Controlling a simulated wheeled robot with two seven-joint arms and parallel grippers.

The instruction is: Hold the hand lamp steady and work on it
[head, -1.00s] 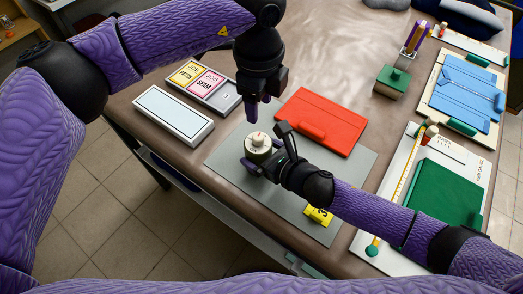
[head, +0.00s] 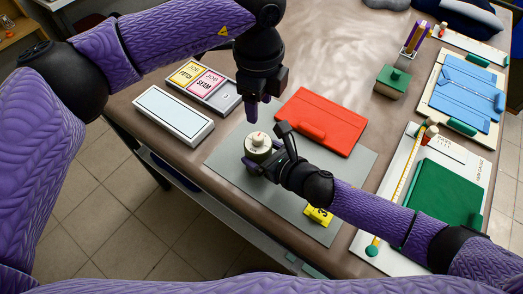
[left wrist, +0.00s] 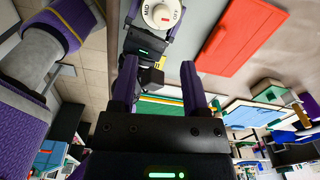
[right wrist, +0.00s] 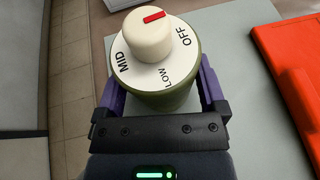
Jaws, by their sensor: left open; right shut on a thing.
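The hand lamp (head: 258,147) is a short olive cylinder with a white dial face and a cream knob, standing on the grey mat. In the right wrist view the lamp (right wrist: 165,75) shows the labels MID, LOW and OFF. The knob (right wrist: 148,36) has a red mark that lies between MID and OFF. My right gripper (head: 254,160) is shut around the lamp's body from the near side. My left gripper (head: 258,108) is open and empty above and just beyond the lamp, pointing down. In the left wrist view its two fingers (left wrist: 158,85) are apart, with the dial (left wrist: 163,14) at the top.
A tray with PATCH and SEAM cards (head: 197,80) and a white box (head: 172,114) are at left. A yellow tag (head: 318,216) lies near my right arm. Green and blue folded items are at right.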

